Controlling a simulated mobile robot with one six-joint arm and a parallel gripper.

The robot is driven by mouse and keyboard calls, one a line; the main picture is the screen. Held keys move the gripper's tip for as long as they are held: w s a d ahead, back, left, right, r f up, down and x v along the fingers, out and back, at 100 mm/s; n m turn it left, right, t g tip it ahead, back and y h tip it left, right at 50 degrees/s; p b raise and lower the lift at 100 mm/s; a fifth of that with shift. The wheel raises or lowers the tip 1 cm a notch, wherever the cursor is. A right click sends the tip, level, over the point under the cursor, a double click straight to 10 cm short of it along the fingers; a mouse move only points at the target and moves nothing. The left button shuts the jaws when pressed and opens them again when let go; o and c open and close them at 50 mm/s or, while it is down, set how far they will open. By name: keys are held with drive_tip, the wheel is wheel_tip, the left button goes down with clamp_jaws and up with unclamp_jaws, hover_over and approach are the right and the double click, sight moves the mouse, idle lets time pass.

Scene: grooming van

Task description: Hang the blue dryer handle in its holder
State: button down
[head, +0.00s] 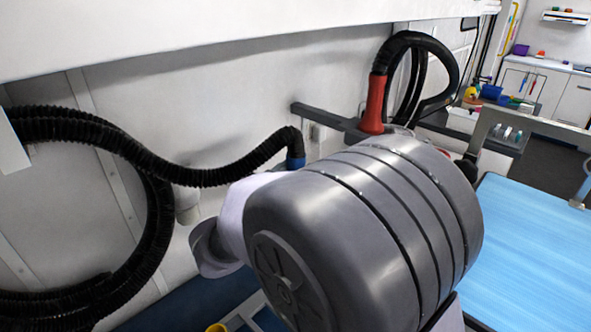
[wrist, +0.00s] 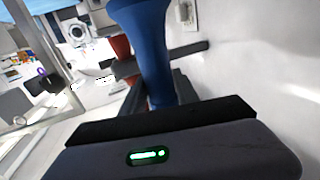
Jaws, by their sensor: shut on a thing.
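The blue dryer handle (wrist: 147,45) stands roughly upright between the jaws of my gripper (wrist: 158,90) in the wrist view. My gripper is shut on it. In the head view only a small blue part of the handle (head: 295,162) shows, at the end of a black ribbed hose (head: 200,176). My grey arm hides the gripper and the rest of the handle there. The holder is a dark bracket on the wall (head: 326,117), beyond the handle; it also shows in the wrist view (wrist: 188,50). The handle looks apart from it.
A red handle (head: 374,103) with its own black hose sits at the right part of the bracket. A blue-topped table (head: 530,250) stands at the right. The black hose loops along the white wall at the left. A wall socket (head: 318,132) is below the bracket.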

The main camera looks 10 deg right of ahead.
drive_tip(key=shift+f+b, duration=0.65)
drive_tip(key=shift+c, duration=1)
unclamp_jaws()
drive_tip(key=b+v, duration=0.2)
drive_tip(key=v, duration=0.8)
idle(0.4)
